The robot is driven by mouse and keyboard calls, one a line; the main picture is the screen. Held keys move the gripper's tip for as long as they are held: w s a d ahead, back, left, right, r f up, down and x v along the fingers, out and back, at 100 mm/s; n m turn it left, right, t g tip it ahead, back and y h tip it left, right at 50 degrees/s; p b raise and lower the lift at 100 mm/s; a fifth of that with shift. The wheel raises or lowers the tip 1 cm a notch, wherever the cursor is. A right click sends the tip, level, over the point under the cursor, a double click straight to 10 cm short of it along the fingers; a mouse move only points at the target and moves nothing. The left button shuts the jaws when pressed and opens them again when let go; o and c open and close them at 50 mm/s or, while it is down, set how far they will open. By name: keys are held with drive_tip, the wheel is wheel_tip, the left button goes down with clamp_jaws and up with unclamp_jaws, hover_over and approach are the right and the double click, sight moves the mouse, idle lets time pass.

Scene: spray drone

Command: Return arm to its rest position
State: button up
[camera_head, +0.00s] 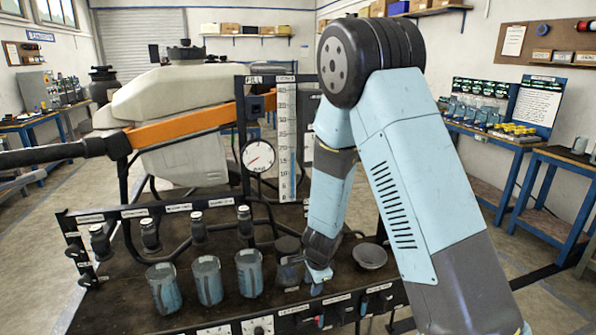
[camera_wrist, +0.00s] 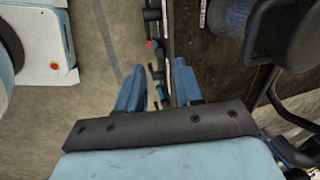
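My arm bends down over the black work panel (camera_head: 110,310) of the spray rig. My gripper (camera_head: 317,286) points down at the panel's front edge, right of a dark cup (camera_head: 289,265). In the wrist view my gripper (camera_wrist: 157,78) has its two blue fingers apart, with nothing held between them. Below and between them are the panel's edge and the floor. Whether the fingers touch the panel's edge fittings, I cannot tell.
Three blue cups (camera_head: 207,281) stand in a row left of my gripper. A grey bowl (camera_head: 369,256) sits to its right. Behind are a pressure gauge (camera_head: 258,156), a level scale (camera_head: 287,140) and a pale tank (camera_head: 170,100) with an orange bar (camera_head: 190,126). Blue-legged benches (camera_head: 545,155) stand right.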

drive_tip(key=s+d+r+n+y, duration=0.1)
drive_tip(key=s+d+r+n, duration=0.1)
drive_tip(key=r, duration=0.6)
drive_tip(key=s+d+r+n+t+y, duration=0.1)
drive_tip(key=s+d+r+n, duration=0.15)
drive_tip(key=r, duration=0.55)
drive_tip(key=s+d+r+n, duration=0.1)
drive_tip(key=r+n, duration=0.1)
drive_tip(key=r, duration=0.6)
drive_tip(key=s+d+r+n+t+h, duration=0.1)
drive_tip(key=s+d+r+n, duration=0.2)
drive_tip(key=s+d+r, duration=0.3)
drive_tip(key=s+d+r+n+t+h, duration=0.1)
drive_tip(key=s+d+r+n, duration=0.3)
drive_tip(key=s, duration=0.9)
drive_tip(key=d+r+h, duration=0.1)
drive_tip(key=d+r, duration=0.2)
drive_tip(key=r, duration=0.1)
drive_tip(key=shift+s, duration=0.1)
